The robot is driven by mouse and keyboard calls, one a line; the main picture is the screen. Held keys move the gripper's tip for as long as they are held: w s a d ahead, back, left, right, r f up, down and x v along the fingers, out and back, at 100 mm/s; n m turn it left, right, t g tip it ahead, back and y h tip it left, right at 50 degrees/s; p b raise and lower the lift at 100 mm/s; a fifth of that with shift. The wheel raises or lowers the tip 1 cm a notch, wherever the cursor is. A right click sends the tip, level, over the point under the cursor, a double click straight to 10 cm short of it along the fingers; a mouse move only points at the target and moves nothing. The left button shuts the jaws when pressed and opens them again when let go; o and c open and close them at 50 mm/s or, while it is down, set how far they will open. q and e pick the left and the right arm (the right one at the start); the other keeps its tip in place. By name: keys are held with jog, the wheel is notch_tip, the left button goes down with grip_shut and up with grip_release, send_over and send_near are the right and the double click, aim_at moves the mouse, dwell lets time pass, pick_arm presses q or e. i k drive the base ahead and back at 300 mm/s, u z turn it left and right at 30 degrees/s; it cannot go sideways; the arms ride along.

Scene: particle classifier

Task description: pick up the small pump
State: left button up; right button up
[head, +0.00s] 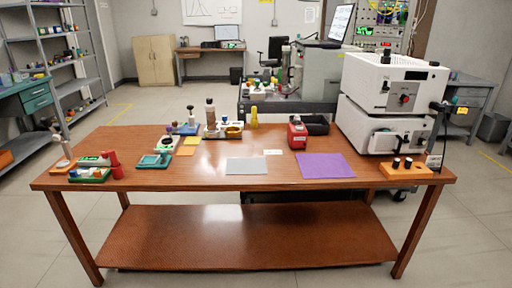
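I see a wooden table (230,182) in front of me with several small devices on it. A small red unit (297,138) with a pale panel on its front stands upright right of the middle, toward the back edge. It may be the small pump, but I cannot tell for certain at this size. Neither of my grippers is in view, and nothing touches the red unit.
A large white machine (385,110) fills the table's right end, with an orange block (406,170) before it. A purple sheet (325,166) and a grey sheet (247,166) lie flat. Bottles (211,116) and small devices stand left.

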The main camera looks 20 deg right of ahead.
aim_at(297, 139)
jog(key=u, duration=0.45)
jog(key=k, duration=0.3)
jog(key=z, duration=1.3)
jog(key=i, duration=0.7)
jog(key=z, duration=0.15)
